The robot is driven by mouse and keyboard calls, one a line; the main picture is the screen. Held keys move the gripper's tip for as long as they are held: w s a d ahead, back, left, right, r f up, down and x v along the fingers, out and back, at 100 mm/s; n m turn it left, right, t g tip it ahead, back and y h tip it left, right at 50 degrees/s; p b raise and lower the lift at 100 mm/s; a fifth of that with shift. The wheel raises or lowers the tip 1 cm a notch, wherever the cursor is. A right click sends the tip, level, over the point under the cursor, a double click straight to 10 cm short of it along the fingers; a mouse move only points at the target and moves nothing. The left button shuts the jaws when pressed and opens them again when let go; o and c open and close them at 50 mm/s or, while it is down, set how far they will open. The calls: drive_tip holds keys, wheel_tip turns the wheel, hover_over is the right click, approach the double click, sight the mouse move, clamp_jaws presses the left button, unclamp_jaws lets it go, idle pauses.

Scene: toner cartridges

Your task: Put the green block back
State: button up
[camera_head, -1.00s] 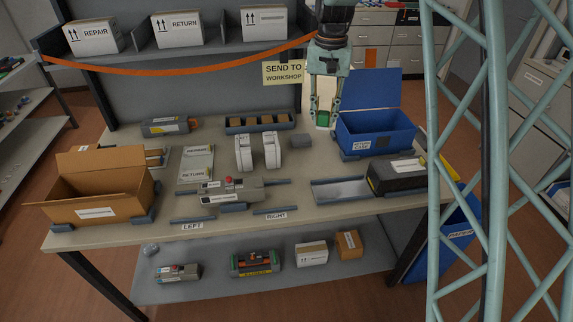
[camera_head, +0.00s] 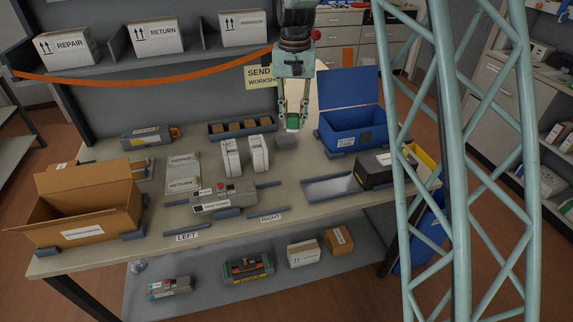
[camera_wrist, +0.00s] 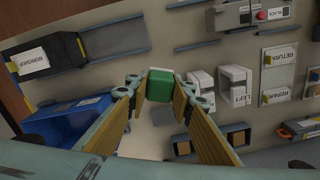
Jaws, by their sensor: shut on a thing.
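A small green block (camera_head: 293,122) with a pale face is between the fingertips of my gripper (camera_head: 293,118). My gripper is shut on it and holds it above the back of the workbench, between a long dark tray and a blue box. The block (camera_wrist: 161,85) also shows between the fingertips (camera_wrist: 160,92) in the wrist view. The dark tray (camera_head: 213,129) holds several brown blocks in a row. Part of this tray (camera_wrist: 236,128) shows lower right in the wrist view.
The open blue box (camera_head: 345,132) stands right of my gripper. A small grey block (camera_head: 286,142) lies below it, with two white upright cartridges (camera_head: 231,157) to the left. An open cardboard box (camera_head: 85,222) stands at the front left. The front middle of the bench (camera_head: 300,205) has free room.

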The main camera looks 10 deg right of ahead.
drive_tip(key=s+d+f+n+p, duration=0.1)
drive_tip(key=d+f, duration=0.1)
drive_tip(key=f, duration=0.3)
drive_tip(key=s+d+f+n+p, duration=0.1)
drive_tip(key=s+d+f, duration=0.1)
drive_tip(key=f, duration=0.4)
drive_tip(key=s+d+f+n+p, duration=0.1)
drive_tip(key=s+d+f+n, duration=0.1)
drive_tip(key=d+f, duration=0.2)
drive_tip(key=shift+d+f, duration=0.25)
drive_tip(key=shift+f, duration=1)
drive_tip(key=shift+w+a, duration=0.1)
drive_tip(key=shift+w, duration=0.05)
drive_tip(key=w+a, duration=0.2)
drive_tip(key=w, duration=0.2)
drive_tip(key=w+a+f, duration=0.1)
drive_tip(key=w+a, duration=0.2)
drive_tip(key=w, duration=0.2)
drive_tip(key=w+a, duration=0.3)
drive_tip(key=w, duration=0.1)
drive_tip(key=shift+w+a+f, duration=0.15)
drive_tip(key=shift+a+f, duration=0.05)
drive_tip(key=shift+f, duration=0.05)
drive_tip(key=shift+f, duration=1.75)
drive_tip(key=shift+f+b, duration=0.15)
drive_tip(key=shift+b, duration=0.2)
